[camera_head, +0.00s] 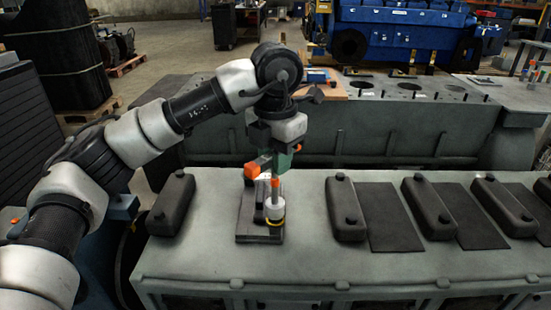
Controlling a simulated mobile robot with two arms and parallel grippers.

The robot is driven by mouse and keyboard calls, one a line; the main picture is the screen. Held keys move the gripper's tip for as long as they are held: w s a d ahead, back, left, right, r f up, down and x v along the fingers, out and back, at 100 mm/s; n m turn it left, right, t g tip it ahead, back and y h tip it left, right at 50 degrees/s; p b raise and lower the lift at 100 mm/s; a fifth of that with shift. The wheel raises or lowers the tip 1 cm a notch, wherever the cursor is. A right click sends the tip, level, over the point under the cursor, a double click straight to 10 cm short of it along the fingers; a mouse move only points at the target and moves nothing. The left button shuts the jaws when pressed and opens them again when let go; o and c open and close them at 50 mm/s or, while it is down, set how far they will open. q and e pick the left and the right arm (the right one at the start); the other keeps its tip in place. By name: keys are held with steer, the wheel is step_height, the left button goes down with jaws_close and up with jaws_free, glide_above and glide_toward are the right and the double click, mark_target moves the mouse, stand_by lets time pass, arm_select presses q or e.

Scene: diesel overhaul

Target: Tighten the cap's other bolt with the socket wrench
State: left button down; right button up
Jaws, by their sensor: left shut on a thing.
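My left gripper (279,148) is above the block top, shut on the socket wrench. The wrench has a green body (282,162), with an orange part hanging below it. Its lower end, a pale cylinder with a yellow ring (275,222), is low over a dark flat plate (247,238). A grey upright piece, perhaps the cap (261,196), stands on that plate just left of the wrench. An orange block (252,170) shows at the left of the wrench head. The bolts are hidden or too small to make out. My right gripper is out of view.
The plate lies on a long grey engine block (310,250). Dark elongated covers (172,205) (345,208) stand either side, with a dark flat panel (390,216) further right. Another grey block (400,130) with round bores is behind, bearing a wooden board (328,91).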

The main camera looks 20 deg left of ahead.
arm_select(q)
steer(key=shift+n, duration=1)
steer(key=shift+f, duration=0.1)
